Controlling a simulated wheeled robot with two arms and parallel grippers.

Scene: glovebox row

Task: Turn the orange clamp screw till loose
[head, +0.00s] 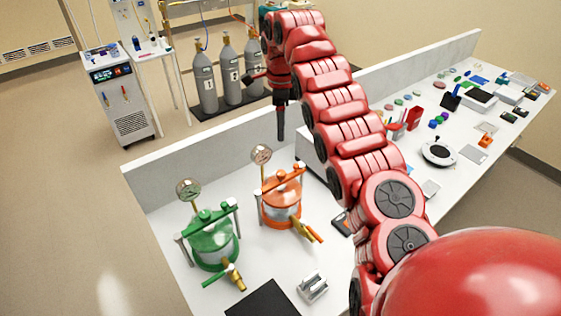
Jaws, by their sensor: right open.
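The orange clamp screw (282,174) sits at the top centre of the clamp bar across the orange-lidded vessel (281,212) on the white bench. The vessel has a round gauge at its back left and a brass and orange valve at its front. My right gripper (279,112) hangs from the red arm with its dark fingers pointing down, above and behind the orange vessel. It is open, empty and apart from the screw. My left gripper is out of view.
A similar green vessel (211,240) stands to the left of the orange one. A grey metal block (313,287) and a black mat (262,301) lie in front. A low white wall (240,133) runs along the bench's back. My right arm hides part of the bench.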

